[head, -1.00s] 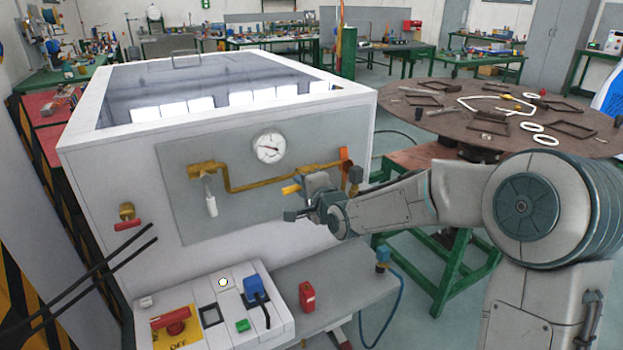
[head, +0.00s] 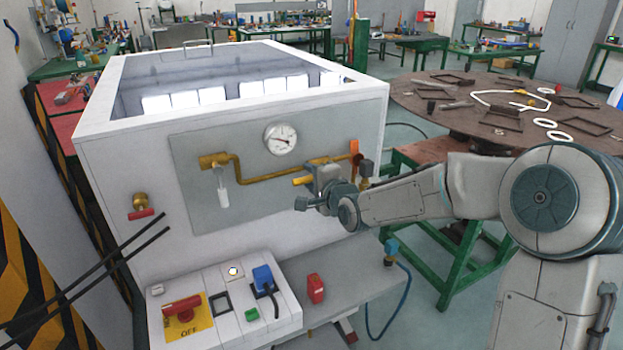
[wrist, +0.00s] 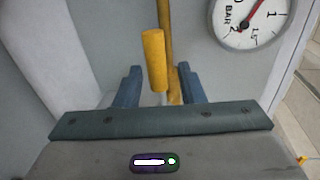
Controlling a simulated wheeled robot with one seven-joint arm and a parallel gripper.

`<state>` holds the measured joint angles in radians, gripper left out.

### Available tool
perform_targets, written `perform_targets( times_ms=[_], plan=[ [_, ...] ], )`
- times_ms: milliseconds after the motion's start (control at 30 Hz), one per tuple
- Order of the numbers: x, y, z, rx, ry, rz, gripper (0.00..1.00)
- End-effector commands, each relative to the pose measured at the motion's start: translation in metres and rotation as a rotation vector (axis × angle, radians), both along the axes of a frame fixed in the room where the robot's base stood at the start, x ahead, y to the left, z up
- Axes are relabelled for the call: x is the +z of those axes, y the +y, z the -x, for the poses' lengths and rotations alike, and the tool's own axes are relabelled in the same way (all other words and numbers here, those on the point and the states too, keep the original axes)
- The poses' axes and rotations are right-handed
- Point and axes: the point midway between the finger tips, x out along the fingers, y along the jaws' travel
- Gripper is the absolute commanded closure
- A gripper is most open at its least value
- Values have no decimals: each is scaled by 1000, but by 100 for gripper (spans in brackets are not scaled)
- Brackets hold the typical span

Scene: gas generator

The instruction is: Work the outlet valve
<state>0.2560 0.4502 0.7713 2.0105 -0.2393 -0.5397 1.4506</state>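A yellow cylindrical handle (head: 302,181), which I take to be the outlet valve's handle, sticks out leftward beside my gripper in the head view, below the brass pipe (head: 260,180). In the wrist view the handle (wrist: 154,60) reaches down between my two blue fingers, with a visible gap on each side. My gripper (wrist: 158,86) is open and holds nothing. In the head view my gripper (head: 320,188) is in front of the panel's right part and hides the handle's right side. Contact cannot be told.
A pressure gauge (head: 281,138) sits above the pipe. A brass fitting with a white lever (head: 222,190) is at left, and an orange handle (head: 354,150) at right. A red-handled valve (head: 140,206) is lower left. A control box (head: 230,310) stands below on the shelf.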

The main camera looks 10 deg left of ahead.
Motion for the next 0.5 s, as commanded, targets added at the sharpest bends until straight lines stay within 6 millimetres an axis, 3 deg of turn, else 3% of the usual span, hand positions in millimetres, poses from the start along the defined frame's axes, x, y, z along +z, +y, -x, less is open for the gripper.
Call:
perform_targets(
  times_ms=[233, 500],
  plan=[
    [4, -10, 11, -2, -1, 3, 64],
    [14, -39, 48, -3, -2, 4, 64]
  ],
)
